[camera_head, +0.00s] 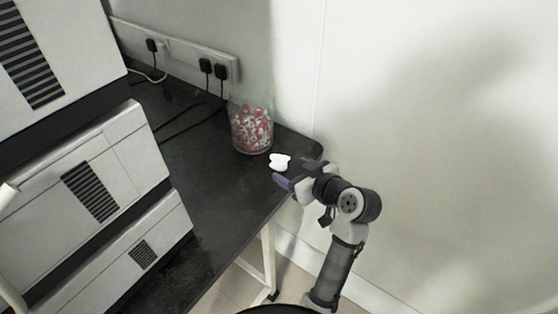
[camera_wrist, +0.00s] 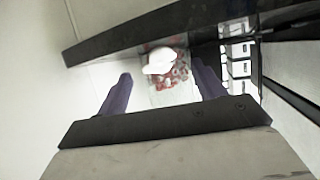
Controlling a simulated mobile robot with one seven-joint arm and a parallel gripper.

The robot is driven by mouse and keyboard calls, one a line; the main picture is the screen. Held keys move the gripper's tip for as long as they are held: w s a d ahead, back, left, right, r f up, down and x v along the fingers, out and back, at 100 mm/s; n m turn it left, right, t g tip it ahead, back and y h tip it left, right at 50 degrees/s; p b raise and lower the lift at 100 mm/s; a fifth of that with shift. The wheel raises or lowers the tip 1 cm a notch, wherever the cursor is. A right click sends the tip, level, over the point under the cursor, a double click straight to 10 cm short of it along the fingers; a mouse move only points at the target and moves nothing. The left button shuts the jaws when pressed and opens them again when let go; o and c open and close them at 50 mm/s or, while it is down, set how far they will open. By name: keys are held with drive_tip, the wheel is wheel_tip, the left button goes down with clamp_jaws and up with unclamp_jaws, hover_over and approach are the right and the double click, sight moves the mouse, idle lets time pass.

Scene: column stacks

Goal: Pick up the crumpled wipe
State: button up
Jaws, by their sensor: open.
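The crumpled wipe (camera_head: 280,161) is a small white lump on the black bench top, near its right corner and just in front of the glass jar. In the wrist view the wipe (camera_wrist: 159,61) shows beyond the fingertips, partly over the view of the jar. My gripper (camera_head: 292,173) is open, with its purple fingers at the bench's right edge, close to the wipe. In the wrist view the open fingers (camera_wrist: 160,72) stand left and right of the wipe's line, with nothing held between them. I cannot tell whether the near finger touches the bench.
A glass jar (camera_head: 252,128) with red and white items stands right behind the wipe. Stacked grey instrument units (camera_head: 110,170) fill the bench's left side. The black bench top (camera_head: 225,185) is clear between. Plugs and cables (camera_head: 205,68) run along the wall, and a wall rises on the right.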

sight(284, 165)
drive_tip(key=shift+p+x, duration=0.65)
drive_tip(key=shift+x, duration=2.1)
drive_tip(key=shift+r, duration=0.1)
drive_tip(key=c, duration=1)
